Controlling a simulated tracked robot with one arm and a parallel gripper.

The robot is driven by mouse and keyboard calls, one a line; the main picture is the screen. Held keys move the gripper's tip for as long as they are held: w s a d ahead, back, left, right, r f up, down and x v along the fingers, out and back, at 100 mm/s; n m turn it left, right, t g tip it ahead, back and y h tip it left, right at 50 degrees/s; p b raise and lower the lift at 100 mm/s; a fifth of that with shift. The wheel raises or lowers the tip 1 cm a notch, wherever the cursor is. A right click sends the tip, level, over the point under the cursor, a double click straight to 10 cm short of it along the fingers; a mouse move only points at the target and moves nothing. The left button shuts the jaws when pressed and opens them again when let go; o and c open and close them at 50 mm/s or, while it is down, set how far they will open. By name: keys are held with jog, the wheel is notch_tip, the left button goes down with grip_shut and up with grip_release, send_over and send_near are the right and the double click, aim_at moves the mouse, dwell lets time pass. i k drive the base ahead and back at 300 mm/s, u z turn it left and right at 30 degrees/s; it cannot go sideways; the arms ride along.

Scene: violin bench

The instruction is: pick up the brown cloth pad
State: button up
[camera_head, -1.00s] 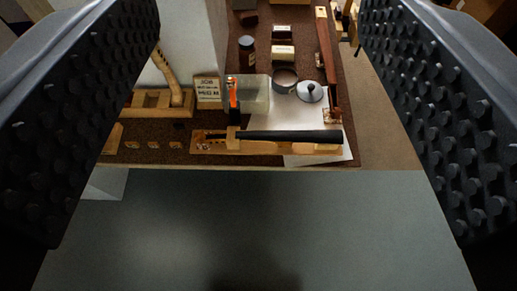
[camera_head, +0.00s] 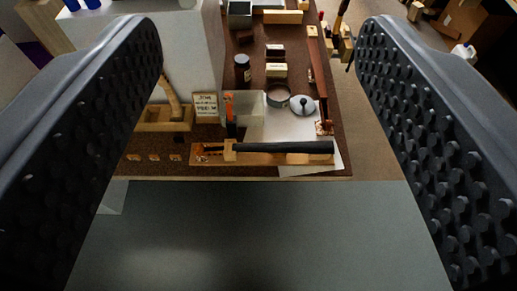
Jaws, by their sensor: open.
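My gripper (camera_head: 259,55) is open and empty, with one black studded finger at each side of the view. The bench lies beyond and between the fingers. I cannot make out a brown cloth pad for certain. A small dark brown block-like thing (camera_head: 275,49) lies towards the back of the bench, just behind a cream box (camera_head: 276,70). It is too small to tell whether it is cloth. The bench top (camera_head: 255,40) is itself dark brown.
A fingerboard-like black bar on wood (camera_head: 285,147) lies along the front edge. A dark jar (camera_head: 242,68), a round tin (camera_head: 278,93), a lidded pot (camera_head: 302,105), a small sign (camera_head: 206,104) and a long reddish wooden piece (camera_head: 314,55) stand around. A white block (camera_head: 170,45) rises at left.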

aim_at(246, 37)
jog(key=z, duration=1.5)
jog(key=i, duration=4.5)
jog(key=u, duration=1.65)
